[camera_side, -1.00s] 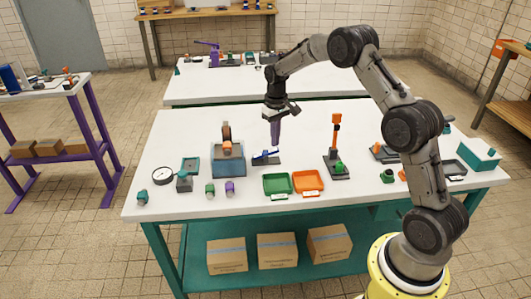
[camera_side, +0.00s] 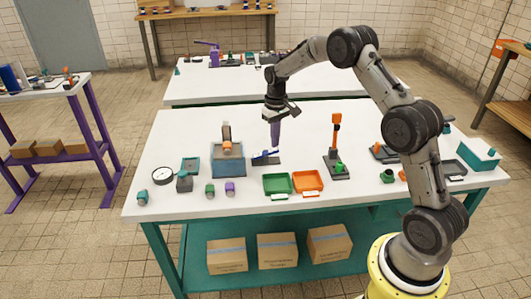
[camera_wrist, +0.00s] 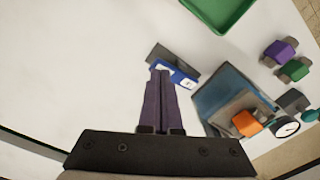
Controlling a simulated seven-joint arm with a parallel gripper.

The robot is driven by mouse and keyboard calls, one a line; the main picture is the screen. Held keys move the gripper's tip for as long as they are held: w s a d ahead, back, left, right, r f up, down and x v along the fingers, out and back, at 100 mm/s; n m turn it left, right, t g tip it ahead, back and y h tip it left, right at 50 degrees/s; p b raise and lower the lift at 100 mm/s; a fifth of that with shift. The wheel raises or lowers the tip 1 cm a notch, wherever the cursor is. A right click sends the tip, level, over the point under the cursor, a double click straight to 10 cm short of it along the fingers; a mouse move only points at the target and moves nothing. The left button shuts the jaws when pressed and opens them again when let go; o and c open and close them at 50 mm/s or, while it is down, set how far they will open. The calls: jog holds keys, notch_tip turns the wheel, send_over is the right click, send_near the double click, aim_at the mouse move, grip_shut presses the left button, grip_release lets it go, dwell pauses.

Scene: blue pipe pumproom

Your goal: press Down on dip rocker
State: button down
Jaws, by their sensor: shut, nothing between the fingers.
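The dip rocker is a small blue lever on a dark base plate (camera_side: 267,162) just behind the green tray. Its blue lever (camera_side: 263,155) looks tilted in the side view, with the right end higher. In the wrist view the blue lever (camera_wrist: 184,77) has pale markings that are too small to read. My gripper (camera_side: 276,149) is shut and empty, with purple fingers pointing down at the right end of the lever. In the wrist view the fingertips (camera_wrist: 161,72) overlap one end of the lever. I cannot tell whether they touch it.
A blue box with an orange part (camera_side: 228,162) stands close on the left. The green tray (camera_side: 277,184) and orange tray (camera_side: 308,181) lie in front. The table behind the rocker is clear.

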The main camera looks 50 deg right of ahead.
aim_at(275, 149)
jog(key=shift+f, duration=1.4)
notch_tip(275, 149, up, 9)
jog(key=shift+f, duration=0.2)
dwell(0.7)
